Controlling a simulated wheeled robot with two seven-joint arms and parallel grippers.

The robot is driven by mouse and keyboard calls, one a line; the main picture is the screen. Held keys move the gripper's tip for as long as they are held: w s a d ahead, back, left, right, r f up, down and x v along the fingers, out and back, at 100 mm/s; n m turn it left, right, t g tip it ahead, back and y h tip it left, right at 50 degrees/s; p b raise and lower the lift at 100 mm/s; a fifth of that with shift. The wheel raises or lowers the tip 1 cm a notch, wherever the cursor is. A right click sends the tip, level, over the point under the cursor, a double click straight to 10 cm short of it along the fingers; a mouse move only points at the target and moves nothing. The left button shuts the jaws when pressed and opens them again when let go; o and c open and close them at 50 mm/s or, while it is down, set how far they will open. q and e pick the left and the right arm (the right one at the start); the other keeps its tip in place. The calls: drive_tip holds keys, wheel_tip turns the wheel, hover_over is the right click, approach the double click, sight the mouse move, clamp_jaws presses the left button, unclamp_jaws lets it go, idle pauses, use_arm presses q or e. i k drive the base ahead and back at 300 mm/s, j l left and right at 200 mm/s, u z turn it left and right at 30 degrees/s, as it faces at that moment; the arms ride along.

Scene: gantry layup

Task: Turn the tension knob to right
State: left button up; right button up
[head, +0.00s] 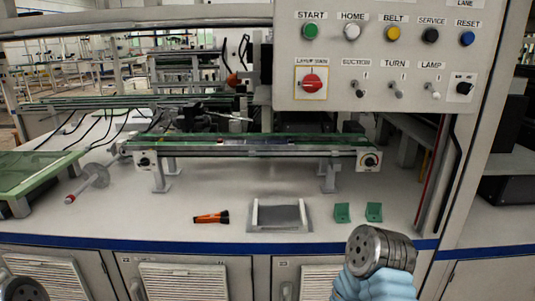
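I cannot tell for certain which control is the tension knob. A round dark knob (369,160) sits on a pale plate at the right end of the belt conveyor (255,150). A similar dark knob (143,161) sits on the plate at its left end. A black rotary knob (464,88) with a small unreadable label is at the right of the control panel (385,45). Only metal and light blue links of my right arm show at the bottom right, and a bit of my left arm at the bottom left. No gripper fingers are in view; nothing touches the knobs.
A red rotary switch (312,82), several buttons and toggles share the panel. On the white bench lie an orange-black flashlight (211,217), a grey tray (279,216), two green blocks (342,212) and a rod with a disc (95,176). A green board (38,172) is at left.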

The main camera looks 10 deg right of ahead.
sight(369, 162)
drive_tip(key=l+z, duration=0.15)
drive_tip(key=z, duration=0.25)
drive_tip(key=l+z, duration=0.1)
drive_tip(key=z, duration=0.3)
drive_tip(key=l+z, duration=0.15)
drive_tip(key=z, duration=0.25)
drive_tip(key=l+z, duration=0.1)
drive_tip(key=z, duration=0.3)
drive_tip(key=i+j, duration=0.05)
